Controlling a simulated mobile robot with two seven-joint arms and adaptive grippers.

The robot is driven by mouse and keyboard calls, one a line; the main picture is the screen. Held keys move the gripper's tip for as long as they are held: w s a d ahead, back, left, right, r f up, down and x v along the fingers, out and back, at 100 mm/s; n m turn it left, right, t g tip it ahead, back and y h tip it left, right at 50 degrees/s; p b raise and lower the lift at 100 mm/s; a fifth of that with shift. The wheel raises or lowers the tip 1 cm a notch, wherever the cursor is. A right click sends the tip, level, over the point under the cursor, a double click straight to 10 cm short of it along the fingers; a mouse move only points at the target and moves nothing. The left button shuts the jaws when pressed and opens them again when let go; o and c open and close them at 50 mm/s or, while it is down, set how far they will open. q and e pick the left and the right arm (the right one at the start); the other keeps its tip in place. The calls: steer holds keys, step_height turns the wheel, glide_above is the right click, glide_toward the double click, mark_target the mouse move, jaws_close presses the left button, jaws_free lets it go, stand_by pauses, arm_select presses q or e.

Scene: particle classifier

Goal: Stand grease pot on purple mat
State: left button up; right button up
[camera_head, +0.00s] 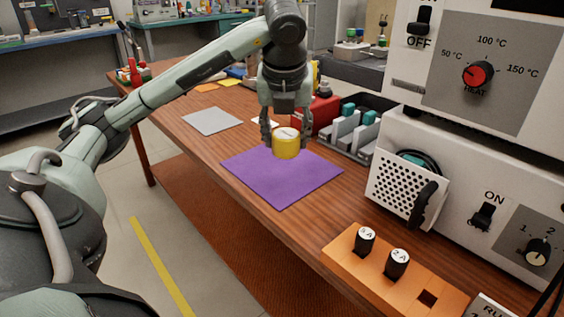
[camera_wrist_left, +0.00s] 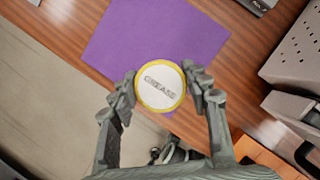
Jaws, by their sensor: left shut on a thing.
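The grease pot (camera_head: 286,147) is a small yellow pot with a white top. My left gripper (camera_head: 284,134) is shut on it from above, one finger at each side. In the left wrist view the pot's round white lid (camera_wrist_left: 160,84) with dark lettering shows between the fingertips (camera_wrist_left: 162,92). The purple mat (camera_head: 277,185) lies flat on the wooden table. The pot is in front of the mat's far part in the head view; I cannot tell whether its base touches the mat. In the left wrist view the mat (camera_wrist_left: 150,35) shows beyond the pot. My right gripper is not in view.
A grey mat (camera_head: 212,121) lies farther back on the table. A red box (camera_head: 313,115) and a grey rack (camera_head: 348,135) stand right of the gripper. A white perforated box (camera_head: 402,188) and an orange block with black plugs (camera_head: 385,272) are at the right. The mat's near part is clear.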

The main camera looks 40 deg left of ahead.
mark_target(283, 130)
arm_select(q)
steer(key=shift+w+a+f, duration=0.7)
steer(key=shift+a+f, duration=0.25)
steer(key=w+a+f, duration=0.2)
steer(key=a, duration=0.1)
steer(key=shift+w+a, duration=0.1)
steer(key=shift+w, duration=0.1)
step_height(283, 130, down, 3)
steer(key=shift+f, duration=0.4)
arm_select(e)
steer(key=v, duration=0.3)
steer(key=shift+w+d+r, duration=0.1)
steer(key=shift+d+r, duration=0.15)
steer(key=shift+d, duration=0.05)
arm_select(q)
steer(key=shift+f+b, duration=0.1)
steer(key=shift+b, duration=0.25)
steer(key=o, duration=1.2)
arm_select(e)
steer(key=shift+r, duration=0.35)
